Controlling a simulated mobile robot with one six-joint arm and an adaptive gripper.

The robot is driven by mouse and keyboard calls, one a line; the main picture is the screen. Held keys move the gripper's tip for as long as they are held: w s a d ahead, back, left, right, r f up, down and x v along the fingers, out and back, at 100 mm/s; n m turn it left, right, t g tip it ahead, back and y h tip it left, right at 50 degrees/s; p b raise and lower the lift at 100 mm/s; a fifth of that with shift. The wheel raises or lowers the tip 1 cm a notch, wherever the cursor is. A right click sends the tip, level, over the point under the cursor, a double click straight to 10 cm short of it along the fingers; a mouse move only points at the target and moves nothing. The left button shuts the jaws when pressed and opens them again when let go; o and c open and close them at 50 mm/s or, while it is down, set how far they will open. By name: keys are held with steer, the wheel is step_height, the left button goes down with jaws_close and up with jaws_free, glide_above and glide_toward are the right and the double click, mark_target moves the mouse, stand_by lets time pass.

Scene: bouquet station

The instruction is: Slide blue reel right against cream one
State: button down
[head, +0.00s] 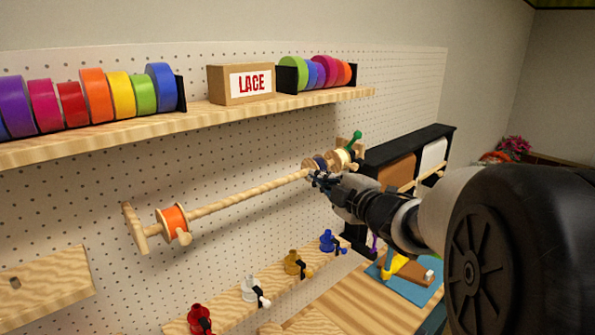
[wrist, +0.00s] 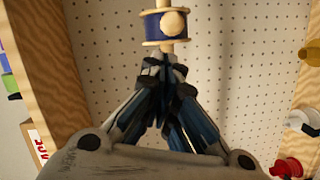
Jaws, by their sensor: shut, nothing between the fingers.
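The blue reel (head: 320,163) sits on a wooden rod (head: 250,192), near its right end. The cream reel (head: 342,158) is on the same rod just to its right. I cannot tell whether their flanges touch. My gripper (head: 318,179) is shut and empty, close to the blue reel and partly covering the rod area below it. In the wrist view the blue reel (wrist: 165,25), with pale wooden flanges and a round knob, lies just beyond my shut fingertips (wrist: 164,64). The cream reel is not seen there.
An orange reel (head: 173,222) is at the rod's left end. A shelf (head: 215,113) above holds ribbon rolls and a LACE box (head: 241,83). Below, a ledge carries red, white, yellow and blue (head: 328,241) holders. The rod between the orange and blue reels is bare.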

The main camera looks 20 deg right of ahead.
mark_target(328, 166)
steer(key=d, duration=0.2)
steer(key=w+d, duration=0.1)
steer(key=d, duration=0.2)
steer(key=shift+w+d+f, duration=0.1)
steer(key=shift+w+d, duration=0.05)
steer(key=shift+d, duration=0.2)
steer(key=shift+a, duration=0.1)
steer(key=shift+w, duration=0.1)
